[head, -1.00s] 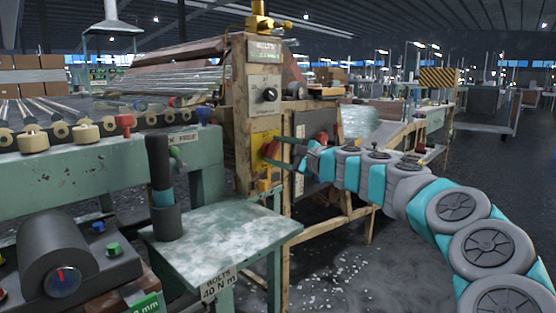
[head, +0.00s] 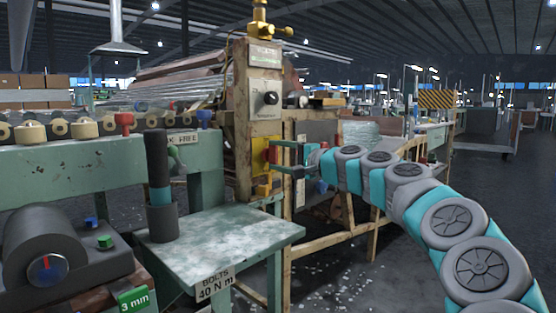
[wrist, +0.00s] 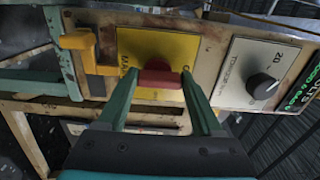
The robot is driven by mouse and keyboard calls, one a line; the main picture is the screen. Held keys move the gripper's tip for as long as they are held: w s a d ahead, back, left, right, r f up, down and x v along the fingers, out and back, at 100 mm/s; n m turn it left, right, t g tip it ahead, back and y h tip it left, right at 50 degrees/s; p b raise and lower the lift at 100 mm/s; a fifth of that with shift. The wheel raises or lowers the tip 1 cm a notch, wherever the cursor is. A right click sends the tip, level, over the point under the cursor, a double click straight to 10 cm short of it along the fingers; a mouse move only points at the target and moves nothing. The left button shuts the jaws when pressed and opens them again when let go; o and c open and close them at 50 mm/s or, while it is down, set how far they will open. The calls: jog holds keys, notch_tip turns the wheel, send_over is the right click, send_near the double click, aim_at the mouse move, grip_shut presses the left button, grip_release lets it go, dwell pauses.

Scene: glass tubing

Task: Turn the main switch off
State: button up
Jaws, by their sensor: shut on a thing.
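The main switch is a red handle (wrist: 158,79) on a yellow plate (wrist: 160,48), fixed to the worn beige post. In the head view the yellow plate (head: 259,160) is low on the post, with the red handle at its right edge. My gripper (wrist: 158,82) has its two green fingers on either side of the red handle and is shut on it. In the head view my gripper (head: 276,155) reaches the plate from the right, fingers about level. The plate's lettering is partly covered by the fingers, so the switch position is not readable.
A black knob (wrist: 262,86) on a pale dial plate sits beside the switch. A yellow bracket (wrist: 85,50) juts out on the other side. A green table (head: 215,235) stands in front of the post, with a dark cylinder (head: 160,190) on it. Open floor lies to the right.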

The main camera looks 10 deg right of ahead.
jog(key=shift+f, duration=0.1)
jog(key=o, duration=1.4)
jog(key=shift+c, duration=0.2)
jog(key=v, duration=0.8)
jog(key=shift+p, duration=0.4)
